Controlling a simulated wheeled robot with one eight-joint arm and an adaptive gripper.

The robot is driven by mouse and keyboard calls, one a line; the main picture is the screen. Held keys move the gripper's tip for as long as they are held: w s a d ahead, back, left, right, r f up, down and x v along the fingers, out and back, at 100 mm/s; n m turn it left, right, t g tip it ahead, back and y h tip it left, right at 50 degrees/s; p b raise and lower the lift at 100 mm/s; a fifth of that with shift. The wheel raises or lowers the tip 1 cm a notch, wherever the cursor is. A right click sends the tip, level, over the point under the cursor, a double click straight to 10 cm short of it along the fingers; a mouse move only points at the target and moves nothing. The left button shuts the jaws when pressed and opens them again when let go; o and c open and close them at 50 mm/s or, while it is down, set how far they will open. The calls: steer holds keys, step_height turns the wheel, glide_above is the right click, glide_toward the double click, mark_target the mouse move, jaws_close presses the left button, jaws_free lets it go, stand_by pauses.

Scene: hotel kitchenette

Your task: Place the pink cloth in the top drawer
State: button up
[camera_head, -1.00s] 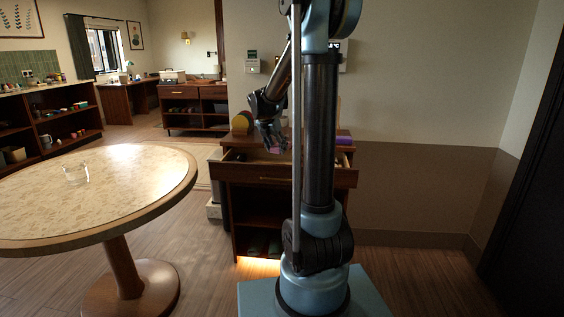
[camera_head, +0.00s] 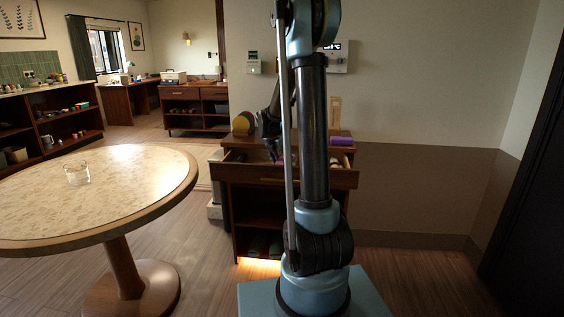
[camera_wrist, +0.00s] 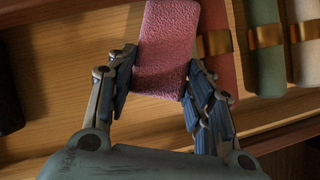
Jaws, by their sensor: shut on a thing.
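The pink cloth (camera_wrist: 166,45) is a folded, textured bundle between my gripper's fingers in the wrist view. My gripper (camera_wrist: 160,80) is shut on it. The wooden top drawer (camera_head: 325,177) is pulled open at the front of the cabinet, and my gripper (camera_head: 272,152) is at its opening in the head view. Light wooden drawer boards (camera_wrist: 70,70) lie behind the cloth in the wrist view. Whether the cloth touches the drawer floor I cannot tell. My arm hides the drawer's middle in the head view.
Rolled cloths in red, green (camera_wrist: 263,45) and cream with gold bands lie right of the pink cloth. A purple item (camera_head: 341,141) and round yellow and brown items (camera_head: 243,124) are on the cabinet top. A round table (camera_head: 120,165) holding a glass stands left.

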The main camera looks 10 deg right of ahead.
steer(key=shift+f, duration=0.25)
steer(key=o, duration=1.1)
steer(key=shift+o, duration=0.2)
